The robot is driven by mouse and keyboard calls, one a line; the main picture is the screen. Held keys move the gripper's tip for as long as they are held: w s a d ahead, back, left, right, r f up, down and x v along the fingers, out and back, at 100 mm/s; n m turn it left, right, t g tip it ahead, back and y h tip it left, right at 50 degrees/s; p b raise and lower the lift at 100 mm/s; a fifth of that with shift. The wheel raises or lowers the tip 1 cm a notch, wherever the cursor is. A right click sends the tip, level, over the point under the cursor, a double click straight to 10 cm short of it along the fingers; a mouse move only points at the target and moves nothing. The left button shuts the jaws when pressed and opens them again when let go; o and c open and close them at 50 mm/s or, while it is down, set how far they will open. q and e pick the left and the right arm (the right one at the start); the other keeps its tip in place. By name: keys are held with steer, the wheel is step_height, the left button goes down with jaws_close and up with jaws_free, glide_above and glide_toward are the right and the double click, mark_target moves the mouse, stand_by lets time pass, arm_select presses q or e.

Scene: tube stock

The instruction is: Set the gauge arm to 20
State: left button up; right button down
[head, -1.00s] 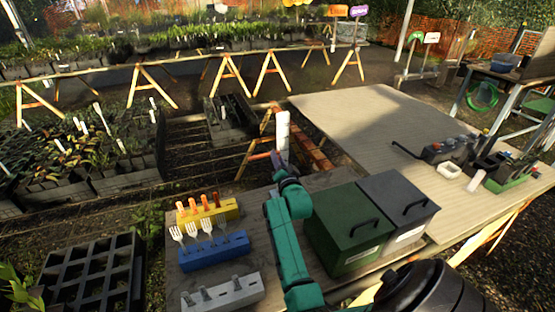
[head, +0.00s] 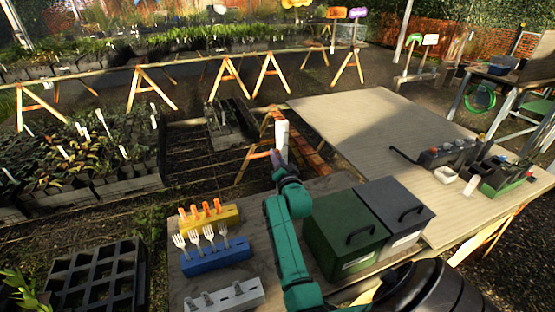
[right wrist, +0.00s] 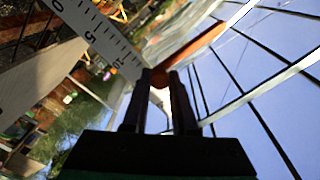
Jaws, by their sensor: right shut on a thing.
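In the right wrist view a white gauge scale (right wrist: 100,38) runs slantwise at upper left, with black ticks and the figures 0, 5 and 10. A brown-orange arm (right wrist: 203,45) slants from upper right to my right gripper (right wrist: 160,85). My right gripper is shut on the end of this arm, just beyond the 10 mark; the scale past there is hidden. In the head view a white upright piece (head: 283,138) stands just above my right gripper (head: 284,160); the scale's figures cannot be read there. My left gripper is not in view.
A green lidded box (head: 345,230) and a dark grey one (head: 397,208) stand right of my arm. A blue fork rack (head: 215,256), a yellow rack (head: 212,218) and a grey block (head: 222,297) lie left. The large table (head: 375,125) is mostly clear.

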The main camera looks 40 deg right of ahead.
step_height(320, 180, up, 7)
steer(key=p, duration=0.4)
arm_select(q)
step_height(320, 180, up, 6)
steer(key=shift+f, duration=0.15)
arm_select(e)
steer(key=shift+f, duration=0.25)
steer(key=c, duration=0.7)
jaws_free()
steer(key=shift+w+a, duration=0.1)
steer(key=shift+w, duration=0.05)
steer(key=shift+w+f, duration=0.2)
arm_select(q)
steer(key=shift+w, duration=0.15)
